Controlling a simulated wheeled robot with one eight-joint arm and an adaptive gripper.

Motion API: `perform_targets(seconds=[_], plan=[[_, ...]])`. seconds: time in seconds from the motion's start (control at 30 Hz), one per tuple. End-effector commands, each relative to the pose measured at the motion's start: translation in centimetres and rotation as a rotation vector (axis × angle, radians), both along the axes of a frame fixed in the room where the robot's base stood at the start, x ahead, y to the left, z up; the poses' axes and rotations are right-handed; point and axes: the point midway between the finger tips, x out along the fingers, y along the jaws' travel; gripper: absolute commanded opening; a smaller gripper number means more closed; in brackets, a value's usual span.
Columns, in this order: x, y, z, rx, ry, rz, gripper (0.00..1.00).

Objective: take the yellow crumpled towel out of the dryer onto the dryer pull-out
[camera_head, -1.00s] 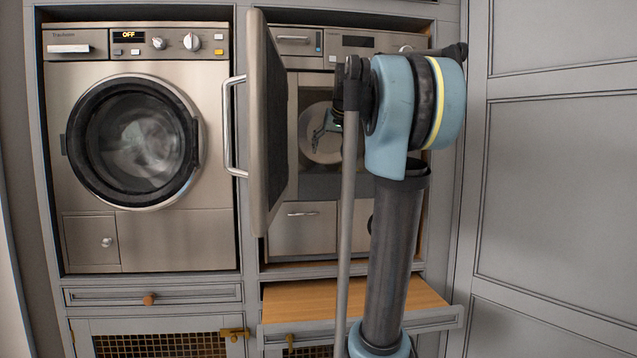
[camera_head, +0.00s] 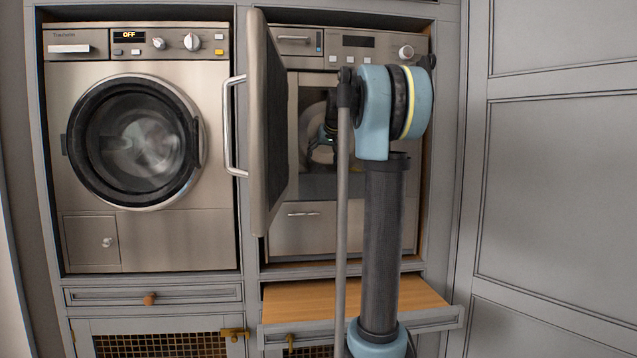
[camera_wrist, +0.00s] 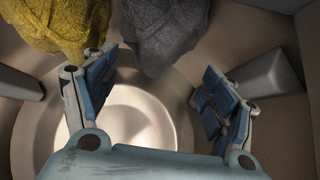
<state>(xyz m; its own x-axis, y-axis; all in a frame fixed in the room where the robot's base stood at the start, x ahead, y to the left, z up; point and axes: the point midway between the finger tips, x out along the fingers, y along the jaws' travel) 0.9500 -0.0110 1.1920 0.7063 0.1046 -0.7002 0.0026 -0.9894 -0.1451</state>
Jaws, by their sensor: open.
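The yellow crumpled towel (camera_wrist: 62,22) shows at the top left of the wrist view, cut off by the frame edge, just beyond my left finger. My gripper (camera_wrist: 160,66) is open and empty inside the dryer drum; I cannot tell whether the left finger touches the towel. In the head view the dryer (camera_head: 304,232) is the right machine, with its door (camera_head: 266,120) swung open. My arm hides most of its opening. The wooden dryer pull-out (camera_head: 300,302) is extended below it, and its visible surface is bare.
A grey crumpled cloth (camera_wrist: 165,32) lies right beside the yellow towel. Drum paddles (camera_wrist: 268,75) stick out at the sides. The open door stands close left of my arm. A washer (camera_head: 140,235) with a shut door stands at left.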

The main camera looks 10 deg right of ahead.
Motion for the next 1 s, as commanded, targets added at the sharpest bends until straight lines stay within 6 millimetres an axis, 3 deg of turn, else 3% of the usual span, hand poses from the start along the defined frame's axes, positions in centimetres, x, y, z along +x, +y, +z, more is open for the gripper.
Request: perform_targets(seconds=[0.33,0.63,0.87,0.9,1.0], plan=[[1.5,0.3,-1.4,0.001,0.0,0.0,0.77],[4.2,0.9,-4.0,0.001,0.0,0.001,0.77],[4.4,0.9,-4.2,0.001,0.0,0.001,0.77],[4.4,0.9,-4.2,0.001,0.0,0.001,0.75],[4.4,0.9,-4.2,0.001,0.0,0.001,0.52]])
